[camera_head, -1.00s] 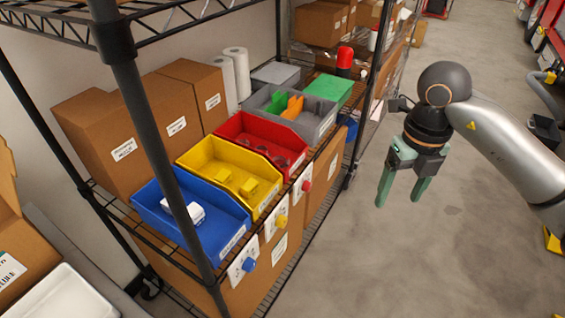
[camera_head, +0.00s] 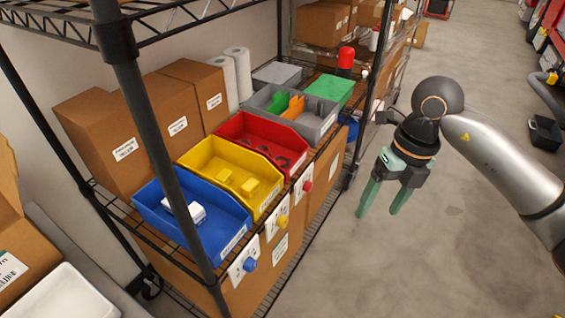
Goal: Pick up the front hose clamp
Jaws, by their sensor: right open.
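A red bin (camera_head: 240,128) stands on the wire shelf between the yellow bin and the grey bin. Small dark items (camera_head: 284,160) lie on its floor. They may be the hose clamps, but they are too small to make out clearly, and the bin wall hides part of them. My right gripper (camera_head: 378,213) has green fingers, is open and empty, and points down over the aisle floor. It is to the right of the shelf, apart from the red bin. My left gripper is not in view.
A yellow bin (camera_head: 195,151) with yellow blocks and a blue bin (camera_head: 150,205) with a white part stand nearer. A grey bin (camera_head: 318,124) stands behind the red one. A dark shelf post (camera_head: 150,130) crosses the left. The aisle floor (camera_head: 450,260) is mostly clear.

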